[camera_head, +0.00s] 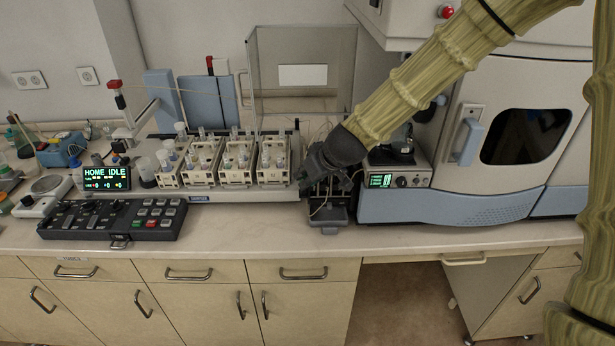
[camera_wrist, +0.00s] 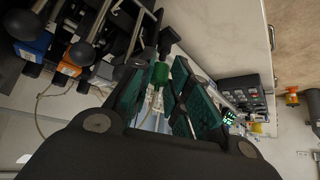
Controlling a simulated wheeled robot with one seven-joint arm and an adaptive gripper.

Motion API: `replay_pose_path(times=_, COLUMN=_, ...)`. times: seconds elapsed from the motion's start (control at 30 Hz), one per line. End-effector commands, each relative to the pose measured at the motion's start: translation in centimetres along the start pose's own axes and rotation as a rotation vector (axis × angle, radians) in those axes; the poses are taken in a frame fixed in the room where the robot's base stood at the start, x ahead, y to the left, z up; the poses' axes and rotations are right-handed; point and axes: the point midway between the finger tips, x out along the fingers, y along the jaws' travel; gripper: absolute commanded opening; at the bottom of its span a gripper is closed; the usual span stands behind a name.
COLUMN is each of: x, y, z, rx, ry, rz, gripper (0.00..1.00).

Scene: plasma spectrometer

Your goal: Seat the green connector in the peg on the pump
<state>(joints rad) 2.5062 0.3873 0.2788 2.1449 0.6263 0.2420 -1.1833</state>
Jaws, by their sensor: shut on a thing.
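My gripper (camera_wrist: 158,88) is shut on the green connector (camera_wrist: 160,73), which shows between its two teal finger pads in the wrist view. A clear piece and a pale tube hang from the connector. In the head view my gripper (camera_head: 314,182) is over the small dark pump (camera_head: 328,215), between the sampler and the spectrometer, and hides much of it; the connector cannot be made out there. In the wrist view a dark post (camera_wrist: 167,40) shows just beyond the connector. I cannot tell whether it is the peg, or whether they touch.
Black knobbed levers (camera_wrist: 80,54) with blue and orange blocks stand close left of my fingers in the wrist view. The sampler's vial racks (camera_head: 238,165) are left of the pump, and a small display unit (camera_head: 398,180) is right.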

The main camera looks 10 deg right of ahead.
Motion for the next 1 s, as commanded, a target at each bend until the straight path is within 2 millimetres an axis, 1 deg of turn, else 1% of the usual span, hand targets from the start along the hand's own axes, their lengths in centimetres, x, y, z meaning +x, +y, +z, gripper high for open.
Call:
replay_pose_path(times=0.9, x=1.4, y=0.0, z=1.1, rx=0.000, ry=0.000, rz=0.000, gripper=0.09)
replay_pose_path(times=0.93, x=1.4, y=0.0, z=1.1, rx=0.000, ry=0.000, rz=0.000, gripper=0.20)
replay_pose_path(times=1.0, x=1.4, y=0.1, z=1.1, rx=0.000, ry=0.000, rz=0.000, gripper=0.33)
